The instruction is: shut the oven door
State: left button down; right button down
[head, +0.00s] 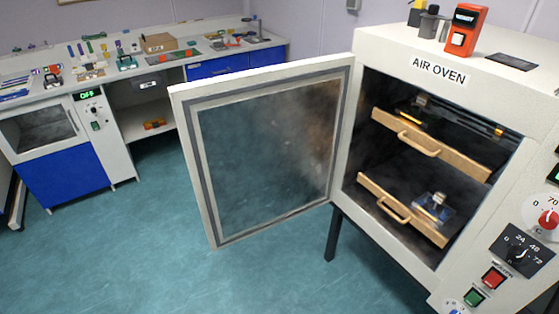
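The air oven (351,196) stands at the right of the head view, a pale cabinet with an "AIR OVEN" label on its top front edge. Its door (265,152) is wide open and swung out to the left, hinged on the left side of the opening. The door has a pale frame, a grey seal and a large stained glass pane. Inside are two wooden-fronted shelves, an upper one (430,146) and a lower one (402,212), each with a handle. Neither of my grippers shows in this view.
An orange device (465,30) and small dark items stand on the oven top. Knobs and buttons (494,277) line its right front. A cluttered bench (200,50) runs along the back and left, with a smaller cabinet (42,130). The green floor (130,250) in front is clear.

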aim_at(261, 148)
jog(key=i+j+z, duration=0.1)
jog(key=z, duration=0.35)
jog(key=i+j+z, duration=0.1)
jog(key=j+z, duration=0.15)
jog(key=z, duration=0.2)
jog(key=j+z, duration=0.25)
jog(key=z, duration=0.2)
jog(key=j+z, duration=0.25)
jog(key=z, duration=0.2)
jog(key=j+z, duration=0.15)
jog(key=j, duration=0.3)
jog(key=k+j+z, duration=0.1)
jog(key=j, duration=0.35)
jog(key=j+z, duration=0.15)
jog(key=j, duration=0.3)
jog(key=k+j+z, duration=0.1)
jog(key=j, duration=0.3)
jog(key=k+j+z, duration=0.15)
jog(key=j, duration=0.3)
jog(key=k+j+z, duration=0.1)
jog(key=j, duration=0.3)
